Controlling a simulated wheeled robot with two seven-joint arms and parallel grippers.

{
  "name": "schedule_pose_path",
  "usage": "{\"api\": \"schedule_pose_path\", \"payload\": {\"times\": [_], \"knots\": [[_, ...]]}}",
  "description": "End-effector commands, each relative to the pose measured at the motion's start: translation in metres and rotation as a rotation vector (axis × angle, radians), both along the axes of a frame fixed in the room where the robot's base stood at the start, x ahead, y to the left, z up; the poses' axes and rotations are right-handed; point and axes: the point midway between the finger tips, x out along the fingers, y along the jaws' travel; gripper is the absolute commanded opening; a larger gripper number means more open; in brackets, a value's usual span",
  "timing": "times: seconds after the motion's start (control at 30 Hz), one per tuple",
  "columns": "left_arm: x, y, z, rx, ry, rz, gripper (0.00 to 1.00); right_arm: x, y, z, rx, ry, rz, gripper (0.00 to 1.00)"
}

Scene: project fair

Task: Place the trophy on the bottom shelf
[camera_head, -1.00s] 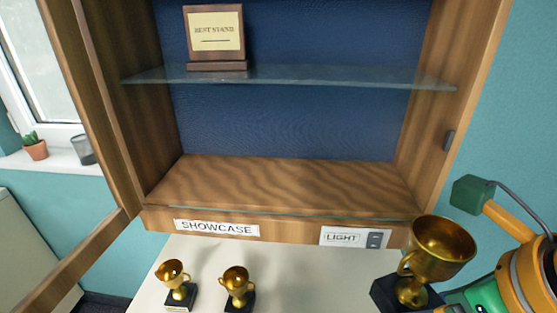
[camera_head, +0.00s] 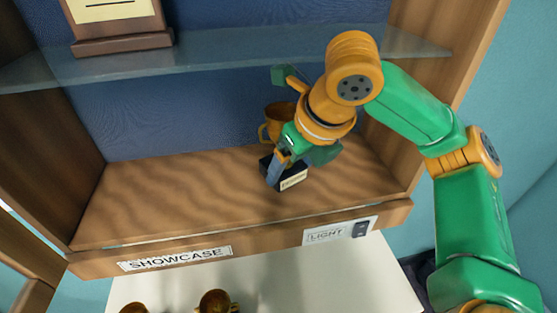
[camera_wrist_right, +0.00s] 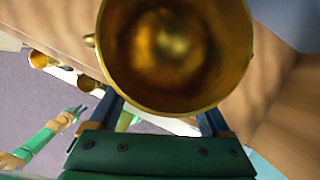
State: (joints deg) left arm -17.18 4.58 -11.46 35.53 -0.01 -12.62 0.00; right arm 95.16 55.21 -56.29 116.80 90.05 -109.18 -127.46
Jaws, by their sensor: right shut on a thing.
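The gold trophy (camera_head: 273,125) with a dark base and small label is inside the showcase, upright or nearly so, over the right half of the bottom shelf (camera_head: 180,195). My right gripper (camera_head: 282,160) is shut on it and partly hides it. I cannot tell whether the base touches the shelf. In the right wrist view, the trophy's cup (camera_wrist_right: 175,50) fills the upper middle, between the fingers. My left gripper (camera_wrist_right: 76,112) shows small at the left of that view, away from the trophy; its jaw state is unclear.
The right side wall (camera_head: 385,150) is close. Two more trophies (camera_head: 215,302) (camera_head: 134,308) stand on the white surface below. The bottom shelf's left half is clear.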

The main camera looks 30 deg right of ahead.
Motion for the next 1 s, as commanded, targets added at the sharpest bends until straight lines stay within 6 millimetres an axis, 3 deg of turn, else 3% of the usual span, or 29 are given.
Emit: {"api": "schedule_pose_path", "payload": {"times": [0.27,0.3,0.47,0.67,0.7,0.73,1.0], "knots": [[0.0,0.0,0.016,0.0,-0.001,0.0,0.25,0.035,0.003,0.003,-0.001,0.0,-0.001,0.0],[0.0,0.0,0.017,-0.001,-0.001,0.0,0.25,0.037,0.003,-0.005,-0.003,0.001,-0.001,0.0],[0.0,-0.001,0.018,-0.001,0.0,0.0,0.25,0.036,0.003,-0.033,-0.002,-0.001,0.001,0.0],[0.0,-0.001,0.017,-0.001,-0.001,0.0,0.25,0.036,0.003,-0.035,-0.001,-0.003,0.001,0.0],[0.0,-0.001,0.017,-0.001,-0.001,0.0,0.25,0.036,0.003,-0.036,-0.001,-0.001,0.001,0.93],[0.0,-0.001,0.017,-0.001,-0.001,0.0,0.25,0.036,0.003,-0.036,-0.001,-0.001,0.001,1.0],[0.0,-0.001,0.017,-0.001,-0.001,0.0,0.25,0.035,0.003,-0.033,-0.001,-0.002,0.0,1.0]]}}
